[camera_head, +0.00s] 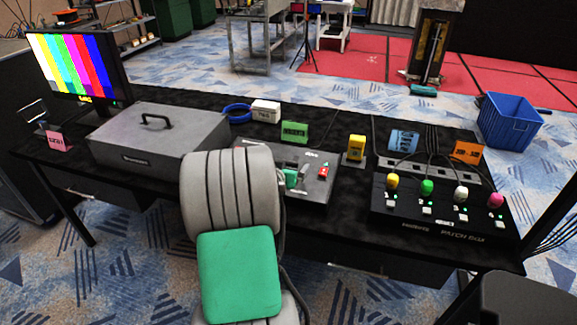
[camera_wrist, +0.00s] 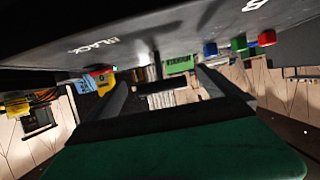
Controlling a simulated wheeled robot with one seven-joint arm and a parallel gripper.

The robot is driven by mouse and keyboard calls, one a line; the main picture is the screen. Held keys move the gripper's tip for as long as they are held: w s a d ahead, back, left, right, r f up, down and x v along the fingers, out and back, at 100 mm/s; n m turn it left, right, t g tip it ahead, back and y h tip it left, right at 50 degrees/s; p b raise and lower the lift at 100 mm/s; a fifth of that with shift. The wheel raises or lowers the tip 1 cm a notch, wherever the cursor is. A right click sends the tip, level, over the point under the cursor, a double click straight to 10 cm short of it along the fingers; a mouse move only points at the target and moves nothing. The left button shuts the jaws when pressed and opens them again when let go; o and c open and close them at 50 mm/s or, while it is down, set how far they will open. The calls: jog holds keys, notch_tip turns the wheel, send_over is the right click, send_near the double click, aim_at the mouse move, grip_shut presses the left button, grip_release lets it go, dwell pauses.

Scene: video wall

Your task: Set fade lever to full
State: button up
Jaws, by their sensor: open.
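The grey control panel (camera_head: 316,190) lies on the black table, partly hidden behind my arm. It also fills the top of the wrist view (camera_wrist: 180,28), tilted, with a "BLACK" marking and a "B". My gripper (camera_wrist: 165,88) is open, its two dark fingers apart close to the panel face. A thin dark post (camera_wrist: 157,66) shows between the fingers. It may be the fade lever, but I cannot tell for sure or see whether anything touches it. In the head view the gripper is mostly hidden by my arm. A small red piece (camera_head: 323,171) sits on the panel's right part.
A grey case (camera_head: 160,135) stands left of the panel, with a colour-bar monitor (camera_head: 78,70) behind. A black box with several coloured knobs (camera_head: 440,215) is to the right. A green block (camera_head: 294,131) and a yellow block (camera_head: 356,148) stand behind the panel.

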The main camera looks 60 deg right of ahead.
jog(key=x, duration=0.2)
jog(key=shift+w+d+f, duration=0.1)
jog(key=shift+d+f, duration=0.05)
jog(key=shift+d, duration=0.2)
jog(key=shift+c, duration=0.6)
jog(key=c, duration=1.9)
